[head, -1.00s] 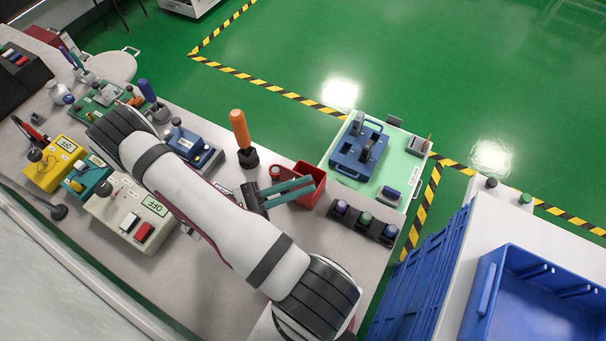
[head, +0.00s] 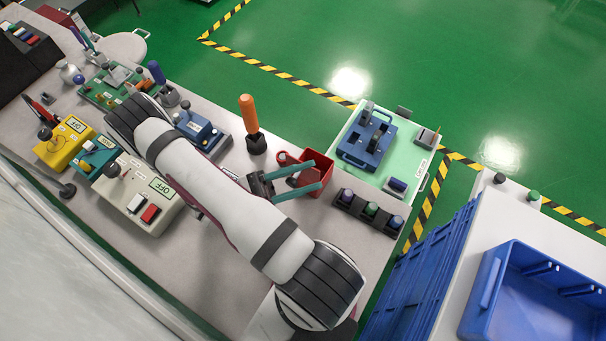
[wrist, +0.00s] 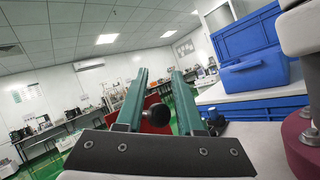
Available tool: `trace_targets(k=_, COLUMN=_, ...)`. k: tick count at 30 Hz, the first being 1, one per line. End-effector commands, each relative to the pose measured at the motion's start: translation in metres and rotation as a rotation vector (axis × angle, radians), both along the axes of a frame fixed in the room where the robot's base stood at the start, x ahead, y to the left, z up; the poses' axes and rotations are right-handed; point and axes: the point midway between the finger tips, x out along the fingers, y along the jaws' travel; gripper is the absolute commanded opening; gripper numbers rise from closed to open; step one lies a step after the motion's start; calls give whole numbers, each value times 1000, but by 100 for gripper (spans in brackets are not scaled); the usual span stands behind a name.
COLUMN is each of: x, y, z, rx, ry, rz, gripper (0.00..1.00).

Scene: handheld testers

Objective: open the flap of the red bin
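The red bin (head: 318,170) stands near the far edge of the bench in the head view. Its top looks at least partly open, but my fingers cross over it and I cannot tell how its flap lies. My gripper (head: 316,174) has two teal fingers spread apart over the bin, with nothing held between them. The wrist view shows the open fingers (wrist: 159,72) pointing forward. A dark round knob (wrist: 158,115) shows between them, in front of a red surface (wrist: 153,101) that is probably the bin.
An orange-handled tool (head: 250,118) stands upright left of the bin. A rack with several coloured knobs (head: 368,210) lies to its right. A green board with a blue device (head: 366,142) is beyond. Several testers (head: 140,200) crowd the left bench.

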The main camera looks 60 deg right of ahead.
Motion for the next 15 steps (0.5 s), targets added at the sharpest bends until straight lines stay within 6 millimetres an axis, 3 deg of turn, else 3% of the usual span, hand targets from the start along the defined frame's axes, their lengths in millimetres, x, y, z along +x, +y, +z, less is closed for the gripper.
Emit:
trace_targets(k=1, x=0, y=0, z=0, rx=-1, ry=0, rz=0, gripper=47)
trace_targets(k=3, x=0, y=1, z=0, rx=-2, ry=0, rz=-1, gripper=59)
trace_targets(k=15, x=0, y=2, z=1, rx=-4, ry=-1, rz=-3, gripper=59)
